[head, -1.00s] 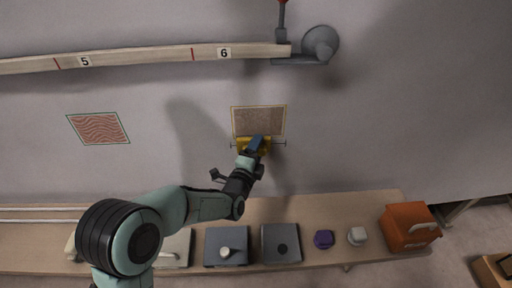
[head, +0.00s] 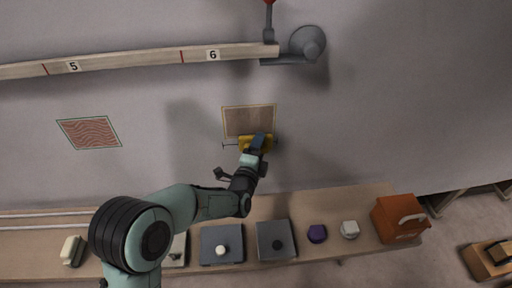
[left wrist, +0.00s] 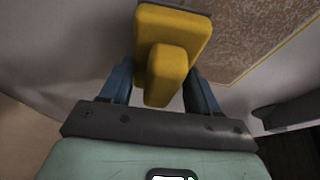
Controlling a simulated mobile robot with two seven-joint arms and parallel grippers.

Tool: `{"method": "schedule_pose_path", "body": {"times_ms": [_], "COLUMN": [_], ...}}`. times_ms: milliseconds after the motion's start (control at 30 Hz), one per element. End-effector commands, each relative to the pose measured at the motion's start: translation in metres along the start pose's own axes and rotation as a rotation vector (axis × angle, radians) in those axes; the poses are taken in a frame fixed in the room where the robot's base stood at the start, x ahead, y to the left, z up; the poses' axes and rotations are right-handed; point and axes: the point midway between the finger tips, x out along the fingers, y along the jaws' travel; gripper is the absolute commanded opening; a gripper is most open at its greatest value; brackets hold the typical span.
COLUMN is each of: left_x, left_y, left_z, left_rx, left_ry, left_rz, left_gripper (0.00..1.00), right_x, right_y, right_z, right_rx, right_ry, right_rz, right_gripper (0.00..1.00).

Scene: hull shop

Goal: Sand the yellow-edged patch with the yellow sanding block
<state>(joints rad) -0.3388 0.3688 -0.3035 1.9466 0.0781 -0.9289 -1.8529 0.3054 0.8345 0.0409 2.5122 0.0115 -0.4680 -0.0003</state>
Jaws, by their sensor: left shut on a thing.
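The yellow-edged patch (head: 249,120) is a brown speckled rectangle on the grey hull wall. It also shows at the upper right of the left wrist view (left wrist: 245,35). My left gripper (head: 257,145) is at the patch's lower edge, shut on the grip of the yellow sanding block (head: 243,143). In the left wrist view the block (left wrist: 171,35) stands between the blue fingers. It is at or close to the hull; I cannot tell whether its face touches. My right gripper is not in view.
A green-edged patch with red wavy lines (head: 89,132) is on the hull at left. A numbered wooden batten (head: 140,60) runs above.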

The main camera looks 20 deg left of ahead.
Motion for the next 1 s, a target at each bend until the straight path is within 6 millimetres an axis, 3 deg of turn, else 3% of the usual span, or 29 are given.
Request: {"method": "schedule_pose_path", "body": {"times_ms": [33,1000], "left_x": [0.001,0.011], "left_y": [0.007,0.001], "left_z": [0.000,0.004], "left_rx": [0.000,0.000], "left_ry": [0.000,0.000], "left_rz": [0.001,0.000], "left_gripper": [0.34,0.34], "right_x": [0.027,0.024], "right_y": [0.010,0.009], "right_z": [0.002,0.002], "right_rx": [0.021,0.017], "right_ry": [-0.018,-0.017], "right_rz": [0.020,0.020], "right_gripper": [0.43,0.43]}}
